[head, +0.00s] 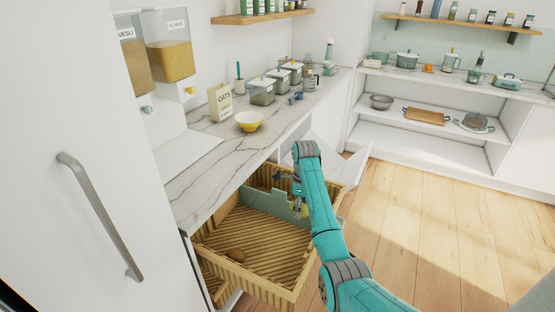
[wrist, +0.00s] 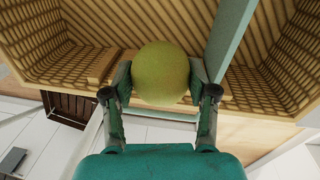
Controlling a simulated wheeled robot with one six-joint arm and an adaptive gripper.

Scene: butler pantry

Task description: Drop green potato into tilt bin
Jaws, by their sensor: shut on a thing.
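The green potato (wrist: 161,72), round and yellow-green, sits between the fingers of my gripper (wrist: 160,88) in the wrist view. My gripper is shut on it and holds it over the tilt bin. In the head view my gripper (head: 297,190) is at the bin's far right part, and my arm hides most of the potato. The tilt bin (head: 262,288) is a slatted wooden box, tipped out below the counter. A teal divider (head: 262,201) crosses it; in the wrist view the divider (wrist: 231,35) stands just right of the potato. The potato's exact height above the bin floor cannot be told.
The marble counter (head: 200,185) above holds a yellow bowl (head: 249,121), an oats box (head: 220,102) and several canisters. A white fridge-like door (head: 75,120) stands at left. Wooden floor (head: 430,220) at right is clear.

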